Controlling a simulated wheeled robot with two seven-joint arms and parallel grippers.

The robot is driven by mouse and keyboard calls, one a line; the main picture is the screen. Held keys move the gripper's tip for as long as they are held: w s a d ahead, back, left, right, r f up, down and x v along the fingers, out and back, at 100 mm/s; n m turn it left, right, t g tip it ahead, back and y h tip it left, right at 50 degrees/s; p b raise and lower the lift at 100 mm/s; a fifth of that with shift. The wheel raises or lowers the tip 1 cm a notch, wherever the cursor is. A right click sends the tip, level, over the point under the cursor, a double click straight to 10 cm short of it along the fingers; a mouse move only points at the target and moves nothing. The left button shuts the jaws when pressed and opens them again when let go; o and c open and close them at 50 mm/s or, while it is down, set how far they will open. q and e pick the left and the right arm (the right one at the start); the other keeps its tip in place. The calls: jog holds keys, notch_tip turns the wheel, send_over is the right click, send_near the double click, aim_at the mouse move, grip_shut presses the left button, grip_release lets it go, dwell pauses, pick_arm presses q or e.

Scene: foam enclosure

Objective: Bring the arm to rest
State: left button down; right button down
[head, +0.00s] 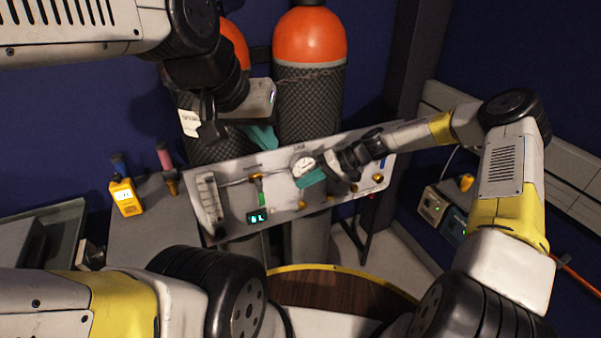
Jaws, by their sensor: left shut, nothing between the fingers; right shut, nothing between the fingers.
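My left arm comes in from the top left. My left gripper (262,138) hangs in front of the tall gas cylinders, its teal fingers shut and empty, above the upper edge of the grey panel. My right arm bends in from the right side. My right gripper (311,177) is shut and empty, with its teal fingertips in front of the panel, just below the round gauge (303,165). I cannot tell whether its fingertips touch the panel.
The grey panel (280,203) carries a gauge, a green-handled valve and a small lit display (258,216). Two orange-topped cylinders (310,38) stand behind it. A yellow handheld device (125,196) is on the grey surface at left. Small boxes (432,205) sit at right.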

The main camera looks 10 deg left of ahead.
jog(key=s+d+r+m+t+h, duration=0.15)
jog(key=s+d+r+h, duration=0.35)
jog(key=d+r, duration=0.5)
jog(key=s+d+r+t+h, duration=0.3)
jog(key=s+d+r, duration=0.45)
jog(key=r, duration=0.55)
jog(key=s+d+r+m+t, duration=0.2)
jog(key=s+d+r, duration=0.2)
jog(key=s, duration=0.2)
jog(key=s+d+r+m+t+h, duration=0.1)
jog(key=s+d+r+m+t, duration=0.1)
jog(key=s, duration=0.5)
jog(key=shift+s+d+r, duration=0.2)
jog(key=shift+d+r, duration=0.7)
jog(key=shift+d, duration=0.05)
